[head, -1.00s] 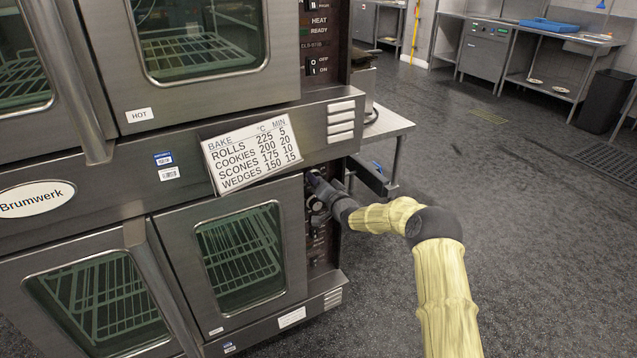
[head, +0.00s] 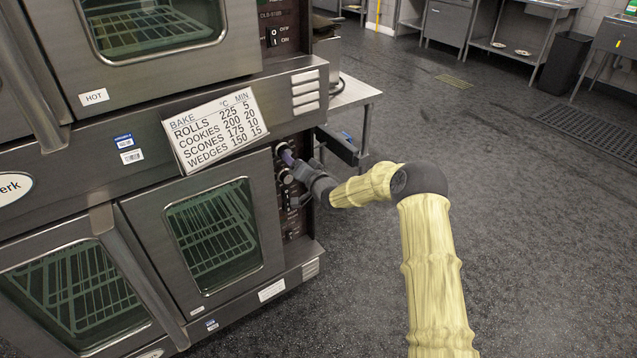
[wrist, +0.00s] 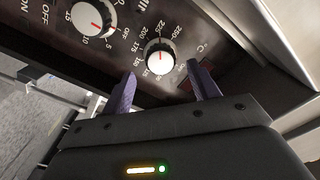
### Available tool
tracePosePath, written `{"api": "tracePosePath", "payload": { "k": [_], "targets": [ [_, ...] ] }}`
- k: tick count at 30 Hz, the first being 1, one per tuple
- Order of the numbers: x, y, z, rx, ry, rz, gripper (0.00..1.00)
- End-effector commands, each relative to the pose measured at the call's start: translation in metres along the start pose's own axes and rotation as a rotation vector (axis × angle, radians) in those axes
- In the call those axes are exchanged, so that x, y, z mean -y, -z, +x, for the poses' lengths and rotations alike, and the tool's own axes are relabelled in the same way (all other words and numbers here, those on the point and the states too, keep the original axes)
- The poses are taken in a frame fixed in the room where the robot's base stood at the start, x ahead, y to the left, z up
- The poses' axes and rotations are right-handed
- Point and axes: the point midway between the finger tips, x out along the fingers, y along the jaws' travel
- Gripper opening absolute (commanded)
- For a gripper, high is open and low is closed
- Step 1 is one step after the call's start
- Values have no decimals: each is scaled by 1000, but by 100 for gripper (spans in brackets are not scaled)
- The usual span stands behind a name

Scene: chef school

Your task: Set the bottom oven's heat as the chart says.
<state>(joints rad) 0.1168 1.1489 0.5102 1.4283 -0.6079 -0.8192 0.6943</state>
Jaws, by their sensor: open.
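The bottom oven (head: 170,218) has glass doors and a dark control panel on its right side. The chart (head: 213,130) leans above it and lists rolls 225, cookies 200, scones 175 and wedges 150 °C, with minutes. In the head view, my gripper (head: 287,161) is at the panel's upper part.
A minute dial (wrist: 92,17) with a red pointer sits left of the heat knob. The top oven (head: 150,35) is above. A metal side table (head: 350,95) stands behind the panel. The floor (head: 530,230) to the right is open.

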Motion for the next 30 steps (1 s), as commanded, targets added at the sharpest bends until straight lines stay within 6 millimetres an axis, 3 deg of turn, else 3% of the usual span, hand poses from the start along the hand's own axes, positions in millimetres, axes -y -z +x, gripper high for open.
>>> {"api": "tracePosePath", "payload": {
  "k": [21,30],
  "targets": [
    [-1,0,-109,2,-4,1,60],
    [-1,0,-131,1,-1,0,60]
  ]
}}
